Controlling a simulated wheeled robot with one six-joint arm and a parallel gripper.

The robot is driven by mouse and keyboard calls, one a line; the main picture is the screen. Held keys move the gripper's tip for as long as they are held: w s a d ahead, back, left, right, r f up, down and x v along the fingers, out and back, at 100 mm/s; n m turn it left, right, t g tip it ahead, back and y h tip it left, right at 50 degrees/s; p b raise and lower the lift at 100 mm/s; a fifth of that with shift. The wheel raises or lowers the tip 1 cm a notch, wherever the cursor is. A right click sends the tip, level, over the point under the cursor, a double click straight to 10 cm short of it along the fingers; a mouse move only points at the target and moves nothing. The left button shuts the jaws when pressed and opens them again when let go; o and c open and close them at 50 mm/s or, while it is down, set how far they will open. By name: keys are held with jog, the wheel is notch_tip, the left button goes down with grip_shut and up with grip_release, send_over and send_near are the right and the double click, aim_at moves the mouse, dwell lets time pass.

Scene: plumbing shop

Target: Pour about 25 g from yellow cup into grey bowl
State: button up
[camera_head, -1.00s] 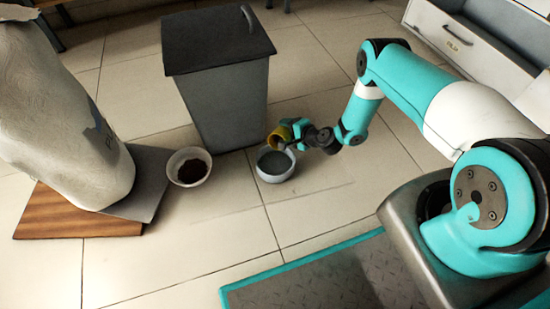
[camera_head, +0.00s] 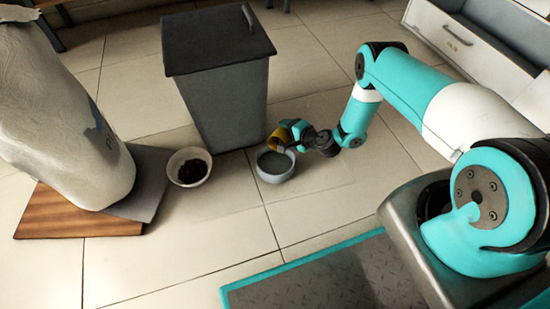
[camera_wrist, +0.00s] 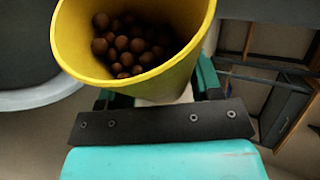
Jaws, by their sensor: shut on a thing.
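The yellow cup (camera_head: 276,141) is tilted beside and slightly above the far rim of the grey bowl (camera_head: 284,176). My gripper (camera_head: 290,138) is shut on the cup from the right. In the wrist view the cup (camera_wrist: 185,80) shows its open mouth, with several round brown balls (camera_wrist: 128,48) inside. The bowl's pale rim (camera_wrist: 45,97) is at the left of that view, with its dark interior behind. I cannot tell whether any balls lie in the bowl.
A grey bin with a dark lid (camera_head: 217,40) stands close behind the bowl. A white bowl of dark brown stuff (camera_head: 174,178) is to the left. A large pale wrapped sack (camera_head: 60,130) stands on boards at far left. Floor in front is clear.

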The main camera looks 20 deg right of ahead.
dwell(0.6)
jog(key=shift+s+a+r+n+t+h+p, duration=0.15)
jog(key=shift+r+n+t+p, duration=0.2)
jog(key=shift+p, duration=0.25)
jog(key=shift+s+a+r+n+t+h+p, duration=0.15)
jog(key=shift+r+n+t+p, duration=0.15)
jog(key=shift+p, duration=0.25)
dwell(1.3)
jog(key=shift+s+a+f+n+t+h+p, duration=0.15)
jog(key=shift+f+n+t+h+p, duration=0.15)
jog(key=shift+n+t+p, duration=0.25)
dwell(2.6)
